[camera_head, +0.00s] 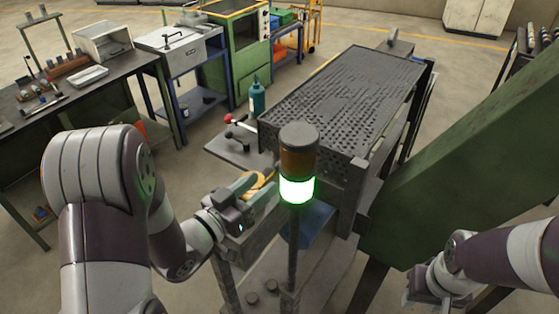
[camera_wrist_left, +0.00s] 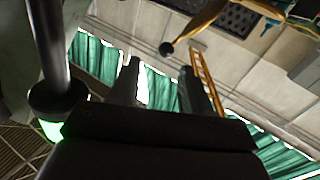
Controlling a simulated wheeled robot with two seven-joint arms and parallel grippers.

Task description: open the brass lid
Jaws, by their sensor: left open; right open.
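The brass lid (camera_head: 257,181) shows as a small yellow patch in the head view, partly hidden by my left gripper and the signal lamp. My left gripper (camera_head: 262,187) is open, with its fingers close beside the brass patch; I cannot tell whether they touch it. In the left wrist view the two fingers of the left gripper (camera_wrist_left: 160,75) are apart, with nothing seen between them. A dark ball knob (camera_wrist_left: 166,48) on a brass-coloured rod shows beyond the fingertips. My right gripper (camera_head: 425,297) is at the lower right, away from the lid, its fingers small.
A signal lamp (camera_head: 298,165) lit green stands on a post close to my left gripper. A perforated dark table (camera_head: 345,90) lies behind it. A red-knobbed lever (camera_head: 235,120) and a teal bottle (camera_head: 257,98) are further back. A green beam (camera_head: 470,150) slopes across the right.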

